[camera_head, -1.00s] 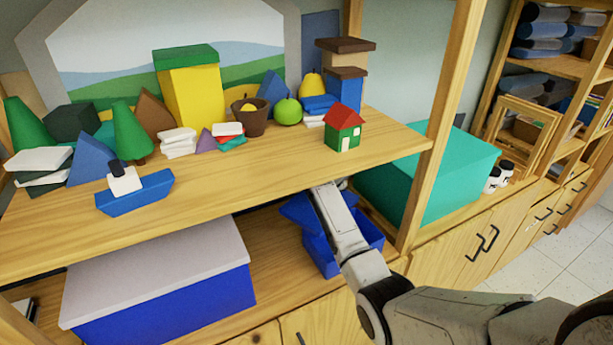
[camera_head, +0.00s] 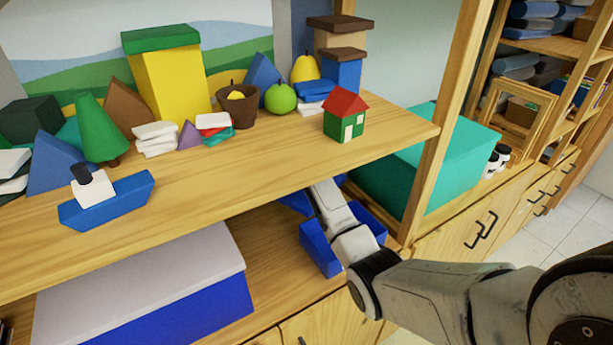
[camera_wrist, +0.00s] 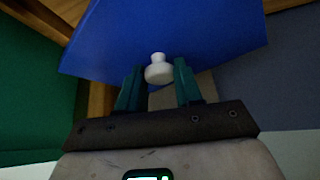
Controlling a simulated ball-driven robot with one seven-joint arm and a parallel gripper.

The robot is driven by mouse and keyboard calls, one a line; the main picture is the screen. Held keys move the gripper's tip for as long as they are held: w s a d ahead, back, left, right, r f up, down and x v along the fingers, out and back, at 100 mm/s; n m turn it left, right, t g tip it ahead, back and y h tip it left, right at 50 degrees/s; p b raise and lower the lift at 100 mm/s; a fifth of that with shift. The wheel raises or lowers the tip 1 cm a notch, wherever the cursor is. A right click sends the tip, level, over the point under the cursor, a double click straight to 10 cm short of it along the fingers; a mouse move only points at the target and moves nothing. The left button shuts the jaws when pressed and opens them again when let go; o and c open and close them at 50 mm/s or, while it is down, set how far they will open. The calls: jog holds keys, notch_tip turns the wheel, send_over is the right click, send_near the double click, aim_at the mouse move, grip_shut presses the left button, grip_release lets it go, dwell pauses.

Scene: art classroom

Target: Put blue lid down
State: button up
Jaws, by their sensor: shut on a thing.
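The blue lid (camera_wrist: 190,30) fills the upper middle of the wrist view, with a white knob (camera_wrist: 158,70) on it. My gripper (camera_wrist: 158,82) is shut on this knob between its two dark teal fingers. In the head view a small part of the lid (camera_head: 296,203) shows beneath the upper shelf, left of my arm. The open blue box (camera_head: 322,250) stands on the lower shelf under my forearm, which hides part of it. My fingers are hidden in the head view. I cannot tell whether the lid touches anything.
The upper shelf (camera_head: 250,170) overhangs the lower one and holds a toy house (camera_head: 345,117), a toy boat (camera_head: 105,199) and several blocks. A large grey-topped blue box (camera_head: 150,275) stands left on the lower shelf. A wooden post (camera_head: 447,120) and teal box (camera_head: 440,155) are at right.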

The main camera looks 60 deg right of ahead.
jog(key=shift+f, duration=0.15)
jog(key=shift+w+f, duration=0.1)
jog(key=shift+f, duration=0.25)
jog(key=o, duration=1.1)
jog(key=shift+c, duration=0.2)
jog(key=shift+r, duration=0.15)
jog(key=shift+r, duration=0.35)
jog(key=shift+a+r, duration=0.1)
jog(key=shift+r, duration=0.15)
jog(key=s+a+b, duration=0.1)
jog(key=s+a, duration=0.7)
jog(key=s, duration=0.1)
jog(key=shift+s+a+r+b, duration=0.15)
jog(key=shift+r+b, duration=0.1)
jog(key=shift+b, duration=0.1)
